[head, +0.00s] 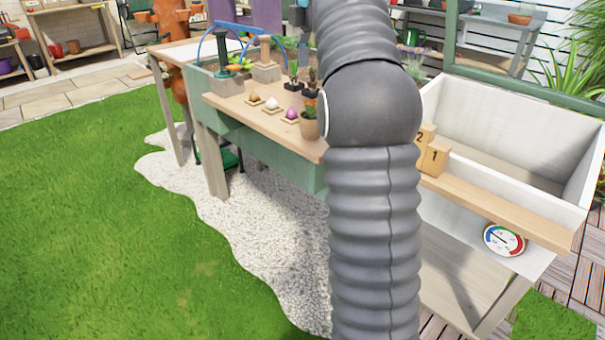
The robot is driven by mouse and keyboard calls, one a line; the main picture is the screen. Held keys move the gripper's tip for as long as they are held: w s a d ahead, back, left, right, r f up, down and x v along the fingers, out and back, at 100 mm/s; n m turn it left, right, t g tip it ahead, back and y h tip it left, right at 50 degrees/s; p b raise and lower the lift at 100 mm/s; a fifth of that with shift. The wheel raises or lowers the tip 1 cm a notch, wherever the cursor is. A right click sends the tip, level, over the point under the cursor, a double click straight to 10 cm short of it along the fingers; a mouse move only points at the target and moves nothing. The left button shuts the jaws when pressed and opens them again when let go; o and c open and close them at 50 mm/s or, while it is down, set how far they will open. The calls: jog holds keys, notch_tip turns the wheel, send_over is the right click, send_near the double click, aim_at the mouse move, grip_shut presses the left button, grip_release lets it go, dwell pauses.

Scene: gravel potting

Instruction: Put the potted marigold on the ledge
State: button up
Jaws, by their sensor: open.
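A small terracotta pot (308,128) with a green plant and a hint of orange-red stands at the right of the wooden front board (240,103) of the green planter table, partly hidden by my arm. It looks like the potted marigold, but the flower is too small to be sure. Another plant with yellow-orange blooms (240,66) grows further back in the planter. On the right, a wooden ledge (500,208) runs along the front of a white trough; its left end is hidden behind my arm. My grey ribbed arm fills the middle, and my gripper is not visible.
The ledge's right part is clear. Lawn (120,230) and gravel (260,240) lie in front.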

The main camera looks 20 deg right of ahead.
jog(key=s+a+f+m+t, duration=0.2)
jog(key=s+a+f+m, duration=0.4)
jog(key=s, duration=0.4)
jog(key=s+a+f+m+t, duration=0.2)
jog(key=s+a+f+m, duration=0.2)
jog(key=s+a+m, duration=0.45)
jog(key=s+a+f+m+t, duration=0.1)
jog(key=s+f+m, duration=0.3)
jog(key=s+f, duration=0.5)
notch_tip(320, 180, down, 2)
jog(key=shift+s+a+f+t, duration=0.1)
jog(key=shift+s+a+t, duration=0.1)
jog(key=shift+s+t, duration=0.1)
